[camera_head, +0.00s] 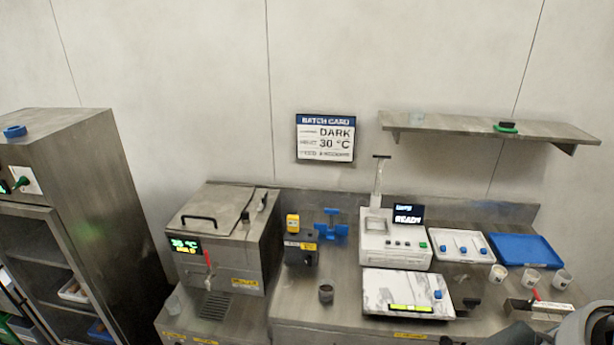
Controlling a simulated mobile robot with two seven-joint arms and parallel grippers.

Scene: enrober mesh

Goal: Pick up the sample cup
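Several cups are in view, and I cannot tell which one is the sample cup. A small cup with dark contents (326,293) stands upright on the steel counter, left of the marbled slab. Three pale cups with brown marks, the left one (498,274), the middle one (531,280) and the right one (561,280), stand in a row at the right. A grey and dark part of my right arm shows at the bottom right corner; its fingers are not clear. My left gripper is not in view.
A white instrument (394,240) with a READY screen stands behind the marbled slab (385,290). A white tray (462,245) and a blue tray (525,250) lie at the right. A wall shelf (480,126) hangs above. A steel cabinet (75,170) stands far left.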

